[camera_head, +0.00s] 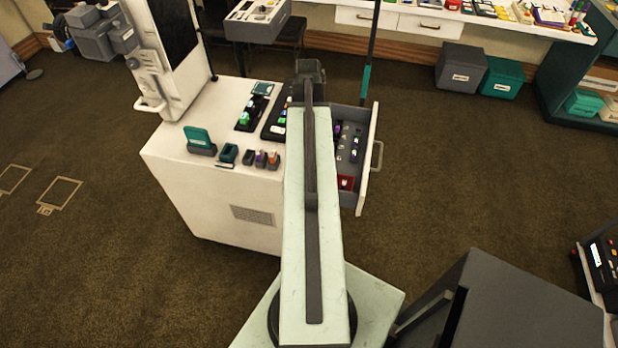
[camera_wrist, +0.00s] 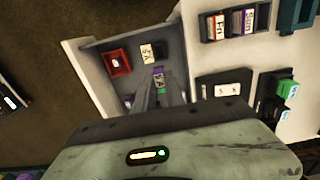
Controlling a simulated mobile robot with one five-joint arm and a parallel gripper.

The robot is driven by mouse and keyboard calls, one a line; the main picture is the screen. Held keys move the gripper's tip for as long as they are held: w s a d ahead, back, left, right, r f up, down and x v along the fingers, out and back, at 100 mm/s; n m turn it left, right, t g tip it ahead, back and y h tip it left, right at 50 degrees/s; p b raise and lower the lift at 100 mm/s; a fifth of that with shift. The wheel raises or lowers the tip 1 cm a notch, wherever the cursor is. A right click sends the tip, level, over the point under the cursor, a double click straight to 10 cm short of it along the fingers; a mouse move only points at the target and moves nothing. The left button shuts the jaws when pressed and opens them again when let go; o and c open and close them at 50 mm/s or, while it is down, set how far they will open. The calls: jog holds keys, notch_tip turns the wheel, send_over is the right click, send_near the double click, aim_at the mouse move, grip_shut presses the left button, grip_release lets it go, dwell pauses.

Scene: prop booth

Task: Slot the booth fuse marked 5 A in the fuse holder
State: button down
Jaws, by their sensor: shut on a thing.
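My gripper (camera_wrist: 158,88) points down into an open drawer (camera_wrist: 98,52) in the wrist view. It is shut on a small purple piece with a pale face (camera_wrist: 158,73), seen at its fingertips; I cannot read its marking. Just beyond it lies a white label with dark writing (camera_wrist: 146,51), which may be 5 A but is blurred. In the head view my arm hides the gripper; the drawer (camera_head: 373,150) is open on the right of the white cabinet. I cannot tell for sure which thing is the fuse holder.
A red tray (camera_wrist: 118,62) sits in the drawer's corner. The white cabinet's top (camera_head: 190,132) bears small dark stands with purple and orange pieces, a teal stand (camera_head: 199,139) and black panels. Grey (camera_head: 461,67) and teal bins (camera_head: 503,77) stand on the floor behind; the carpet between is clear.

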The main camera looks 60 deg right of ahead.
notch_tip(320, 180, down, 17)
jog(key=b, duration=1.3)
jog(key=shift+f+b, duration=0.1)
jog(key=shift+b, duration=0.2)
jog(key=shift+f, duration=0.15)
jog(key=shift+f+b, duration=0.25)
jog(key=shift+b, duration=0.15)
jog(key=shift+f+b, duration=0.45)
jog(key=shift+f, duration=0.15)
jog(key=shift+f+b, duration=0.2)
jog(key=shift+b, duration=0.15)
